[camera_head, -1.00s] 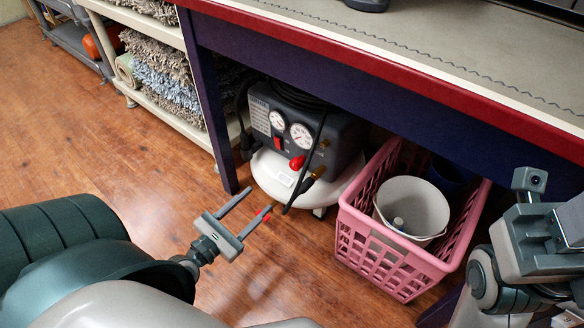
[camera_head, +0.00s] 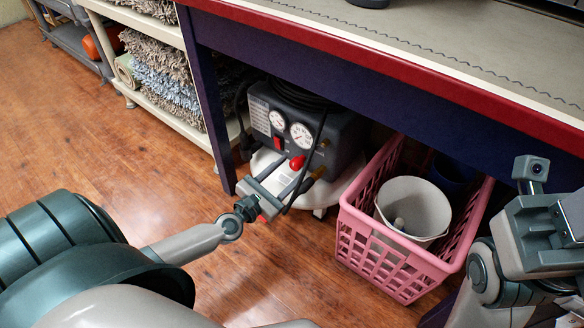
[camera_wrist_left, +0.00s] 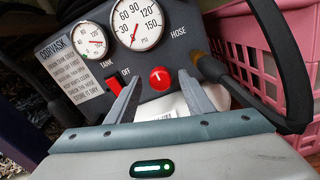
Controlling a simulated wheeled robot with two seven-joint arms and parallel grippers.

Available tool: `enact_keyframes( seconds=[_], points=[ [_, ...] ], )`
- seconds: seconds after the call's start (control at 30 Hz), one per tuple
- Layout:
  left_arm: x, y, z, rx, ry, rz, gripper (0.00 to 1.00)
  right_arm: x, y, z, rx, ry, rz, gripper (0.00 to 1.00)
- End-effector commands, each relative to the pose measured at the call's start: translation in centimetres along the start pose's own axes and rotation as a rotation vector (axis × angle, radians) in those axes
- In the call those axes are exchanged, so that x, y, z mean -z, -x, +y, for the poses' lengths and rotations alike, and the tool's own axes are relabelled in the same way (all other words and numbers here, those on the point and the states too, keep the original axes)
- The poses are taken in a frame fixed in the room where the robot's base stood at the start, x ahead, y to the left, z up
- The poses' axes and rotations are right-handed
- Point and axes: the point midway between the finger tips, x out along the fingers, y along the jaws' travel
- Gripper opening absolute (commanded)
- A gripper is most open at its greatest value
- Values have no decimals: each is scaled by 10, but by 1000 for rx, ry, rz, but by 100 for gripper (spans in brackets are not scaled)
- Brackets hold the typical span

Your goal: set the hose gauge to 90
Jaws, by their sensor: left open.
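A grey and white air compressor (camera_head: 330,140) stands under the workbench. Its front panel has a tank gauge (camera_wrist_left: 90,41) at left and a hose gauge (camera_wrist_left: 138,24) at right, both white. My right gripper's fingers do not show.
A black hose (camera_wrist_left: 285,60) curves down the right side of the compressor. A pink basket (camera_head: 385,255) with a white bucket (camera_head: 412,208) stands to its right. The bench leg (camera_head: 208,110) is close on the left, and the bench edge (camera_head: 400,66) hangs above. Floor in front is clear.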

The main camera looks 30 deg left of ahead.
Motion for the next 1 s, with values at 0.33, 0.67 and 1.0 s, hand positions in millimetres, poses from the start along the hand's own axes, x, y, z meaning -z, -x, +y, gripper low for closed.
enact_keyframes(
  seconds=[0.33,0.67,1.0],
  points=[
    [0,-18,-1,1,1,1,48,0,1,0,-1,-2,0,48],
    [0,-18,0,1,0,1,26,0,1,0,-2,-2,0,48],
    [0,-18,0,1,-8,0,6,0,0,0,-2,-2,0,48]
  ],
)
